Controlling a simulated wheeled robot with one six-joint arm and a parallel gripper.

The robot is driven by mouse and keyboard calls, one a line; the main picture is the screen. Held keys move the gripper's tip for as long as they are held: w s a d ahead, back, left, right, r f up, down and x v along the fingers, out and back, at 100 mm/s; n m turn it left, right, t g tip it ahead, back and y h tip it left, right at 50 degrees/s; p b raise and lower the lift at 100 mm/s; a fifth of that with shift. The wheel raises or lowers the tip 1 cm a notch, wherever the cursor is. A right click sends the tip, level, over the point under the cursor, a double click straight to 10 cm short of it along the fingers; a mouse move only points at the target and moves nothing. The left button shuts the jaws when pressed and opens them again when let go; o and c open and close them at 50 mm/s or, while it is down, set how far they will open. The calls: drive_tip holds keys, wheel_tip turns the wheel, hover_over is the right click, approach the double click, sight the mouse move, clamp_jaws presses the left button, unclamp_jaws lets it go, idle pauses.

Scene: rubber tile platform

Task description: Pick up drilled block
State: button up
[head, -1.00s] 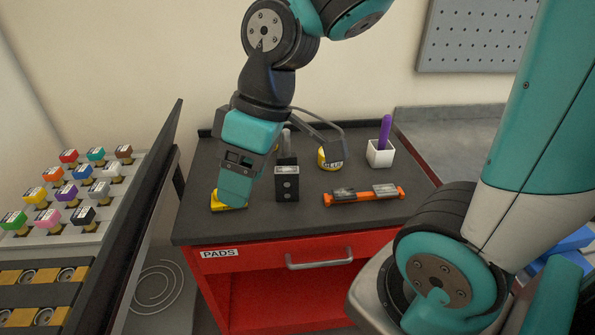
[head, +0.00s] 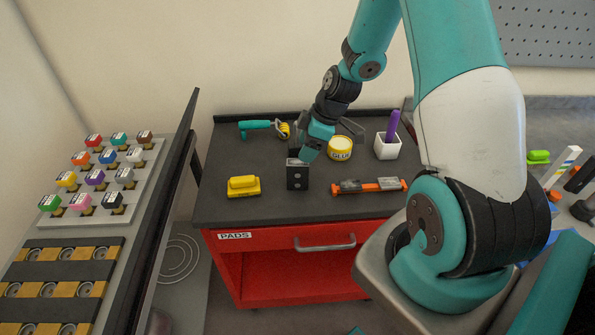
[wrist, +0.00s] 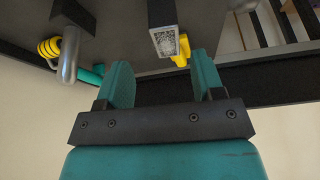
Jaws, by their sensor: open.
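The drilled block (head: 298,179) is a small dark upright block with a pale top and two round holes in its front face. It stands on the dark cart top. My gripper (head: 309,154) is just above and behind it in the head view, partly covering what stands behind. In the wrist view my open gripper (wrist: 164,80) has a finger on each side, with nothing held between them. The block's pale, patterned end (wrist: 165,43) shows beyond the fingertips, nearer the right finger. I cannot tell the exact gap.
An orange-ended tool (head: 368,186) lies to the right. Behind are a glue tub (head: 340,148), a white cup (head: 387,147) and a teal-handled roller (head: 258,125). A grey cylinder (wrist: 69,55) stands close by in the wrist view.

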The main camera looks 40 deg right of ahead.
sight(298, 162)
drive_tip(key=shift+x, duration=1.2)
drive_tip(key=p+x, duration=0.1)
drive_tip(key=x, duration=0.1)
drive_tip(key=p+x, duration=0.1)
drive_tip(key=x, duration=0.1)
drive_tip(key=shift+s+a+p, duration=0.25)
drive_tip(key=shift+a+p, duration=0.05)
drive_tip(key=shift+w+a+f, duration=0.1)
drive_tip(key=shift+w+f, duration=0.05)
drive_tip(key=shift+f, duration=0.35)
clamp_jaws()
wheel_tip(298, 162, up, 20)
drive_tip(key=b, duration=0.4)
drive_tip(key=a+f+m+h, duration=0.1)
drive_tip(key=a+f+m, duration=0.1)
drive_tip(key=f, duration=0.3)
drive_tip(key=a+f+m+t+h, duration=0.1)
drive_tip(key=a+f+m, duration=0.2)
drive_tip(key=f+m, duration=0.1)
drive_tip(key=a+f+m+h, duration=0.1)
drive_tip(key=a+f+m, duration=0.1)
drive_tip(key=f+m, duration=0.2)
wheel_tip(298, 162, down, 3)
drive_tip(key=shift+a+f+t+h, duration=0.1)
drive_tip(key=shift+a+t+h, duration=0.1)
drive_tip(key=shift+t+h, duration=0.1)
